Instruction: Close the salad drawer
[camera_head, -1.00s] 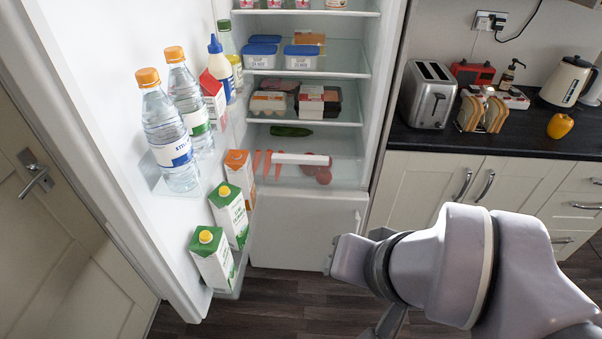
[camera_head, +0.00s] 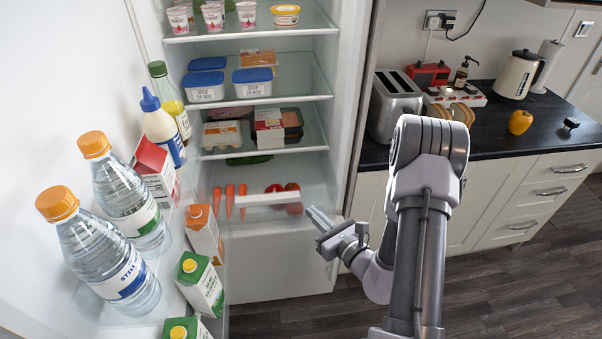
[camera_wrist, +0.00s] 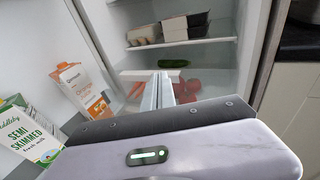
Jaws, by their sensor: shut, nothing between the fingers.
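The salad drawer (camera_head: 250,218) is a clear box low in the fridge with a white handle strip (camera_head: 262,199) along its front top edge. Carrots (camera_head: 229,199) and tomatoes (camera_head: 289,189) lie in it. Its front stands forward of the shelf above, so it looks partly pulled out. My gripper (camera_head: 312,214) is shut and empty, just right of the drawer's front, pointing toward the fridge.
The open fridge door is on the left, with water bottles (camera_head: 124,193) and cartons (camera_head: 200,285) in its racks, close to the drawer's left side. A counter (camera_head: 540,135) with a toaster (camera_head: 393,101) stands on the right. Floor (camera_head: 500,285) is clear at lower right.

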